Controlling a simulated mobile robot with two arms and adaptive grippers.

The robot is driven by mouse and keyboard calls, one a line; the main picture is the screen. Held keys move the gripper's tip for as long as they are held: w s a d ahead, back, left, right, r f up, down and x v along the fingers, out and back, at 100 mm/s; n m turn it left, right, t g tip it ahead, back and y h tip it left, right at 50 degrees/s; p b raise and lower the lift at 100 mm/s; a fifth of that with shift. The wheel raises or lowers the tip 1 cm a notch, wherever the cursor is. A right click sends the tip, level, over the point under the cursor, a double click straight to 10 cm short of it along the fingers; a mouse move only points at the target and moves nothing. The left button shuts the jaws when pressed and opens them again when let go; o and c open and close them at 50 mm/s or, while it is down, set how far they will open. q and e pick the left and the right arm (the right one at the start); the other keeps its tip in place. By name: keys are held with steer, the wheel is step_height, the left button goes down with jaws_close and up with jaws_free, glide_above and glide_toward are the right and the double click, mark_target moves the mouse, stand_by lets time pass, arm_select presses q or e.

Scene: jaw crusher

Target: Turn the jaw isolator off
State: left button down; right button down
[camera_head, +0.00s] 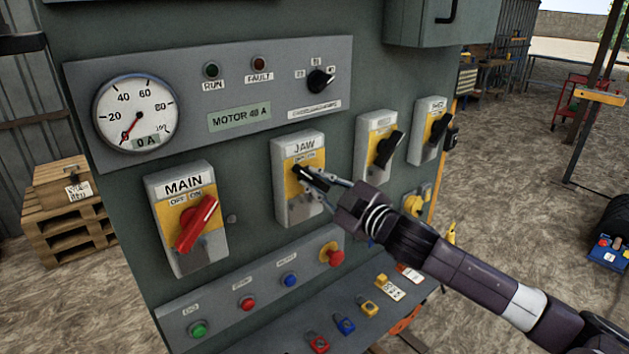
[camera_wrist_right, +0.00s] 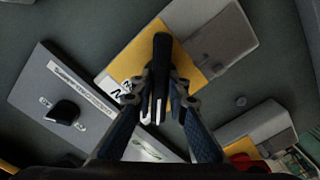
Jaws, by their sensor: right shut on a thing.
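The jaw isolator (camera_head: 286,206) is a grey box with a yellow plate and the label JAW, in the middle of the green cabinet front in the head view. Its black handle (camera_wrist_right: 161,60) stands across the yellow plate in the right wrist view. My right gripper (camera_head: 308,177) reaches in from the right, and its fingers are shut on the handle. In the wrist view the two fingers (camera_wrist_right: 158,98) press on either side of it. The gripper hides part of the handle and the plate's OFF/ON marks. My left gripper is not in view.
The main isolator (camera_head: 186,245) with a red handle is left of the jaw one. Two more isolators with black handles (camera_head: 385,148) (camera_head: 438,128) are to the right. Below are push buttons (camera_head: 290,281) and a shelf of coloured padlocks (camera_head: 345,325). The gauge (camera_head: 135,113) reads near zero.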

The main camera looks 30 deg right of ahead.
steer(key=c, duration=1.9)
jaws_free()
steer(key=shift+s+f, duration=0.15)
steer(key=shift+s, duration=0.55)
steer(key=shift+s+d, duration=0.15)
steer(key=shift+s, duration=1.6)
steer(key=shift+s+d, duration=0.2)
steer(key=shift+s, duration=1.6)
steer(key=shift+s+d, duration=0.15)
steer(key=shift+s, duration=1.6)
